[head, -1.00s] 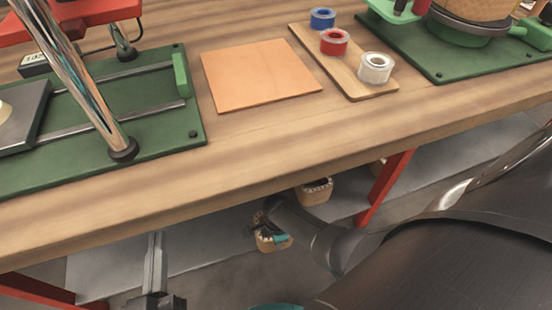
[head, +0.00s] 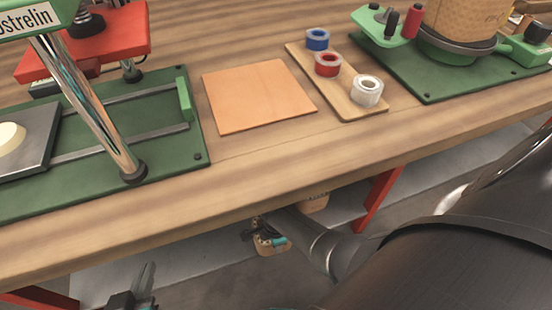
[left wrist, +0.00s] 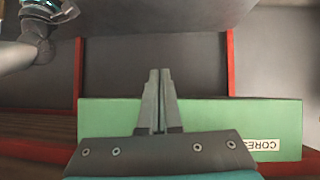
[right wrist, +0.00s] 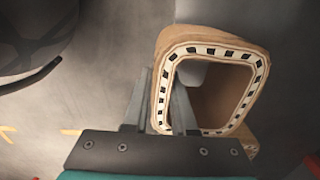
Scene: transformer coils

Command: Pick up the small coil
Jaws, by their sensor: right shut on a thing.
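The small coil (right wrist: 257,58), a tan, rounded square ring with a pale, dark-spotted rim, fills the upper middle of the right wrist view. My right gripper (right wrist: 167,90) is shut on its left wall, with one finger outside and one in the opening. In the head view this coil (head: 275,248) shows below the table's front edge, partly covered by my right gripper (head: 258,232). My left gripper (head: 145,275) is at the lower left of the head view. In the left wrist view it (left wrist: 160,75) is shut and empty.
Another tan coil (head: 316,199) shows under the table edge, mostly hidden. The wooden table (head: 230,160) bears an orange sheet (head: 258,95), tape rolls on a board (head: 357,108) and green-based machines. A green box (left wrist: 210,115) labelled CORES lies below my left gripper.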

